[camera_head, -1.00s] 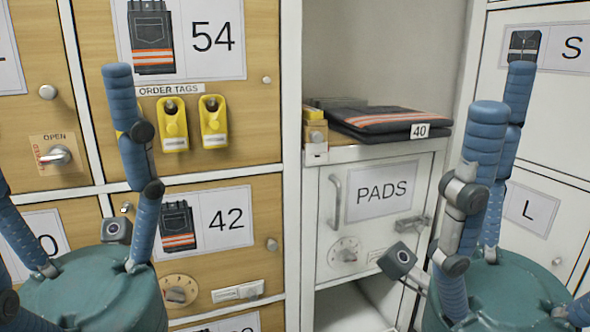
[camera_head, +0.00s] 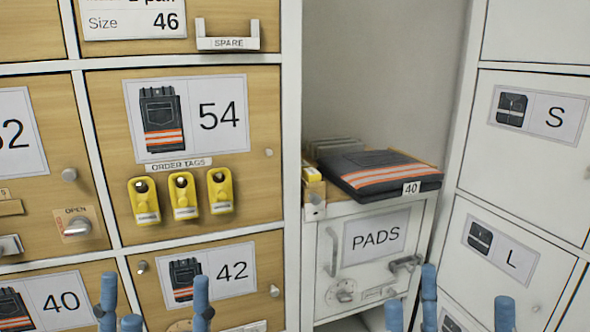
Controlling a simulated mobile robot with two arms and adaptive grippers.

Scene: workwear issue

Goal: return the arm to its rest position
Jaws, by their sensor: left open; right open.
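My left gripper (camera_head: 155,304) shows at the bottom left; only the tips of its blue fingers are in view, spread apart, with nothing seen between them. They stand in front of the lower lockers, near the 42 door (camera_head: 228,277). My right gripper (camera_head: 450,307) shows at the bottom right in the same way, its blue fingertips apart and empty, below and in front of the PADS door (camera_head: 376,237). The palms and arms of both are below the picture's edge.
Three yellow order tags (camera_head: 182,195) hang on the 54 door (camera_head: 255,190). Folded dark trousers with orange stripes (camera_head: 380,172), tagged 40, lie on the shelf above PADS. Handles stick out, including the OPEN knob (camera_head: 76,227). White S (camera_head: 540,112) and L (camera_head: 500,243) doors stand right.

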